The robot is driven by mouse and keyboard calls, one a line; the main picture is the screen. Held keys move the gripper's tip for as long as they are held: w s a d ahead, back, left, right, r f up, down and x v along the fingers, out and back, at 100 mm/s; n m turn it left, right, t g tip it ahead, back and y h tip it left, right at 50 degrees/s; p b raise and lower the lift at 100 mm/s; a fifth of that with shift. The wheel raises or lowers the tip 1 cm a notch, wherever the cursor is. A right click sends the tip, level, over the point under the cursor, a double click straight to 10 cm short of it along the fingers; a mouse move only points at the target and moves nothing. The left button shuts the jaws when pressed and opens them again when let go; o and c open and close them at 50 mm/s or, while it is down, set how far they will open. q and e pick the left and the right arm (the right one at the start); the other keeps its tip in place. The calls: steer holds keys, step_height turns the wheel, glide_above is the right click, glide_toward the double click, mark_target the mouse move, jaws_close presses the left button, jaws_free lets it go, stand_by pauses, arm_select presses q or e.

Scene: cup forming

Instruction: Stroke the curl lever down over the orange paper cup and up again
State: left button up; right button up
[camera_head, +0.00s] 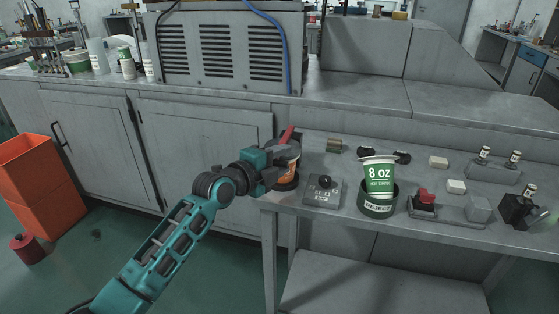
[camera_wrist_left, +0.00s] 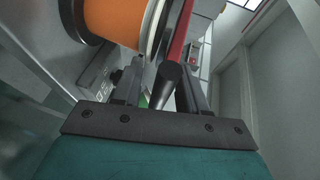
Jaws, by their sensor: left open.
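The orange paper cup (camera_head: 287,172) shows in part at the left end of the bench, behind my left gripper. It is large at the upper left of the left wrist view (camera_wrist_left: 112,18), with a pale rim beside it. The red curl lever (camera_head: 288,132) sticks up just above my gripper. It also runs down beside the cup rim in the wrist view (camera_wrist_left: 179,35). My left gripper (camera_head: 288,160) is open around the lever area. In the wrist view a dark rod end lies between its fingers (camera_wrist_left: 162,88). Contact cannot be told. My right gripper is not in view.
A grey control box (camera_head: 323,191) with a black knob stands right of the cup station. A green 8 oz cup (camera_head: 378,176) sits in a dark holder. A red-button box (camera_head: 424,201) is farther right. Orange bins (camera_head: 38,190) stand on the floor at left.

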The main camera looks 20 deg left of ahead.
arm_select(q)
steer(key=shift+f, duration=0.1)
steer(key=c, duration=0.7)
steer(key=shift+f, duration=0.1)
jaws_close()
